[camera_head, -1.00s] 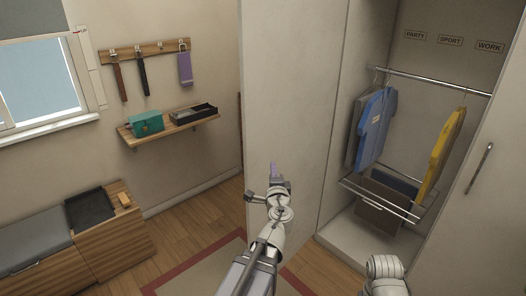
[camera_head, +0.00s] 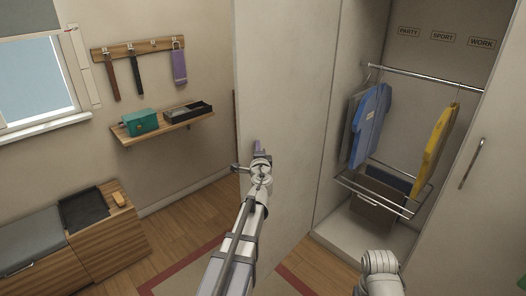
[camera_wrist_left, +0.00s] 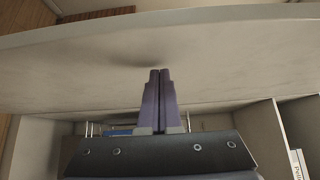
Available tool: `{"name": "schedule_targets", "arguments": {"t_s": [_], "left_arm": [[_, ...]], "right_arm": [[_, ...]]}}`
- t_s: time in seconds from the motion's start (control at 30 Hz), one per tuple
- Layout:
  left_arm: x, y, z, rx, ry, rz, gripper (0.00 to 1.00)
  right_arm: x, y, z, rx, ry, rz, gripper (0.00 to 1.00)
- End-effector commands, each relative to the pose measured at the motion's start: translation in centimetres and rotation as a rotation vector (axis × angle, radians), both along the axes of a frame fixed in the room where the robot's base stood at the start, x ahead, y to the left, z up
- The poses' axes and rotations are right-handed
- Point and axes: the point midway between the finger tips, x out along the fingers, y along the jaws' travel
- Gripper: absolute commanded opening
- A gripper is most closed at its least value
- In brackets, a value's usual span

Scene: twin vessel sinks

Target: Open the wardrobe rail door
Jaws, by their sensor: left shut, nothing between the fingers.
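The wardrobe's left door (camera_head: 285,90) is a tall pale panel standing swung open. The right door (camera_head: 480,215) has a metal bar handle (camera_head: 472,163) and stands at the right of the open interior. My left gripper (camera_head: 257,147) is shut and empty, in front of the left door's panel. In the left wrist view its closed fingertips (camera_wrist_left: 160,74) point at the pale panel (camera_wrist_left: 215,62), with a faint shadow by them; I cannot tell whether they touch. Inside, a rail (camera_head: 425,78) holds a blue shirt (camera_head: 369,125) and a yellow shirt (camera_head: 436,148). My right gripper is out of view.
A lower rack (camera_head: 385,190) and a brown box (camera_head: 375,210) are inside the wardrobe. At left are a wall shelf (camera_head: 172,123), a hook rack (camera_head: 138,47) and a low bench (camera_head: 105,235). Wooden floor (camera_head: 190,230) with a red-bordered rug lies between.

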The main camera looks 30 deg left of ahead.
Motion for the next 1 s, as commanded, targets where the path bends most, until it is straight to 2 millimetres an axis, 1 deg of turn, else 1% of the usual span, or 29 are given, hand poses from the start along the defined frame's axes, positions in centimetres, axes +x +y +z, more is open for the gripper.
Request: {"name": "schedule_targets", "arguments": {"t_s": [0.1,0.4,0.47,0.57,0.7,0.8,0.9,1.0], "left_arm": [[0.1,0.3,0.0,0.0,0.0,-0.001,0.0],[0.1,0.3,0.0,0.0,0.0,-0.001,0.0],[0.2,0.7,0.0,0.0,0.0,0.0,0.0],[0.8,2.6,0.0,0.0,0.0,0.004,0.0],[1.9,6.8,0.0,0.0,0.0,0.007,0.0],[2.8,9.3,0.0,0.0,0.0,0.005,0.0],[3.5,11.3,0.0,0.0,0.0,0.003,0.0],[3.8,12.5,0.0,0.0,0.0,0.001,0.0]], "right_arm": [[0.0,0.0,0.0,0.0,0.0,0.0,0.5],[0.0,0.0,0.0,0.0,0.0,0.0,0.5],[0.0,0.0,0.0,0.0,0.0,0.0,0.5],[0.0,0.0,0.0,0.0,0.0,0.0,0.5],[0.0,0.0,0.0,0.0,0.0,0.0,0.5],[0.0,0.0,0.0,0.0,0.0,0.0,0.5],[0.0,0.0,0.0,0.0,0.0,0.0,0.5],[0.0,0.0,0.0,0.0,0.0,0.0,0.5]]}}
